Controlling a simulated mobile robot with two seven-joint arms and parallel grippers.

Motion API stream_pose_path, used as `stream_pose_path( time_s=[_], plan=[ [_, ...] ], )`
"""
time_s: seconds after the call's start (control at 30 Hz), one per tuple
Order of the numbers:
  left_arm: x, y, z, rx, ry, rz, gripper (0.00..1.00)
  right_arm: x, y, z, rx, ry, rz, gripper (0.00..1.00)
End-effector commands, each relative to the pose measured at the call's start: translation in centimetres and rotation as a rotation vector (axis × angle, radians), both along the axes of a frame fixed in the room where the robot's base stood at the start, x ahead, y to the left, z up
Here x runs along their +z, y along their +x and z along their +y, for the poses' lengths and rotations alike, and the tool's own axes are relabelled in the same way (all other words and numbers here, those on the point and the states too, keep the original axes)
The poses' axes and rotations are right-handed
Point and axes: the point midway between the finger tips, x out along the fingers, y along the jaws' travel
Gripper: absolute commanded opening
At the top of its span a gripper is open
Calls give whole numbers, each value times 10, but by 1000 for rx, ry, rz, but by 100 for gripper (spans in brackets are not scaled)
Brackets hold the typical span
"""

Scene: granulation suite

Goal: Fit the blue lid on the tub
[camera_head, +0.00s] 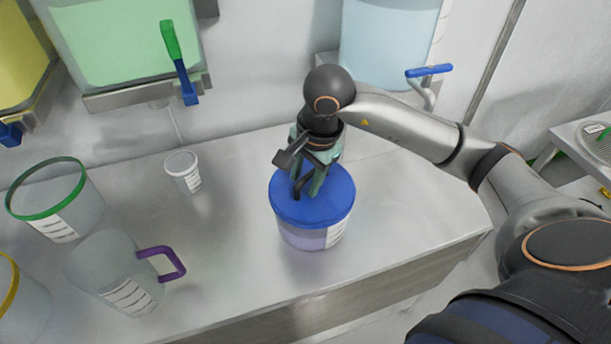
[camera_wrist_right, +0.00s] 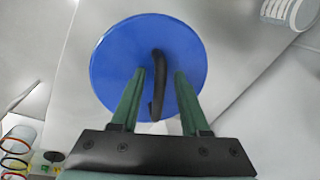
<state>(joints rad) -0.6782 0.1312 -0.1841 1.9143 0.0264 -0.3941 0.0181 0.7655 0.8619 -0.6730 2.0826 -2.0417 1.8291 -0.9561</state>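The blue lid (camera_head: 328,203) lies on top of the tub (camera_head: 309,238), a clear tub with violet contents and a white label. The lid looks level and covers the whole opening; whether its rim is fully pressed down cannot be told. My right gripper (camera_head: 307,190) points down at the lid from above. In the right wrist view, the lid (camera_wrist_right: 120,50) has a black curved handle (camera_wrist_right: 158,80) at its middle. My right gripper's fingers (camera_wrist_right: 160,73) stand on both sides of this handle, with a narrow gap showing at each side. My left gripper is in neither view.
A small white cup (camera_head: 183,171) stands left of the tub. A jug with a purple handle (camera_head: 163,265) and a green-rimmed tub (camera_head: 48,200) stand further left. Wall hoppers with valve levers (camera_head: 430,71) hang behind. The steel bench (camera_head: 235,250) is bare around the tub.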

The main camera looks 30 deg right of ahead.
Motion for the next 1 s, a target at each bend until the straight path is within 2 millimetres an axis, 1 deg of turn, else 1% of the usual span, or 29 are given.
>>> stream_pose_path(
  time_s=[0.27, 0.37, 0.47, 0.57, 0.7, 0.8, 0.9, 1.0],
  plan=[
    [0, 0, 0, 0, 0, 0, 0, 0, 0, 0, 0, 0, 1, 51],
    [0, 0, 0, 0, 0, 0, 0, 5, -1, 0, 0, 0, -1, 51],
    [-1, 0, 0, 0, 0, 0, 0, 18, -2, -1, 0, 0, -5, 51],
    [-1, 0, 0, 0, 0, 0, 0, 37, -6, -2, 0, 0, -6, 51],
    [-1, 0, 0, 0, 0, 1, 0, 70, -12, -4, 1, 0, -7, 51],
    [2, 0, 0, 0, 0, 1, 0, 91, -16, -5, 1, -1, -6, 51],
    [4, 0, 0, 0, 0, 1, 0, 107, -20, -6, -1, -2, -5, 51],
    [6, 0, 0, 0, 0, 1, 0, 116, -21, -6, -1, -2, -4, 51]
  ],
)
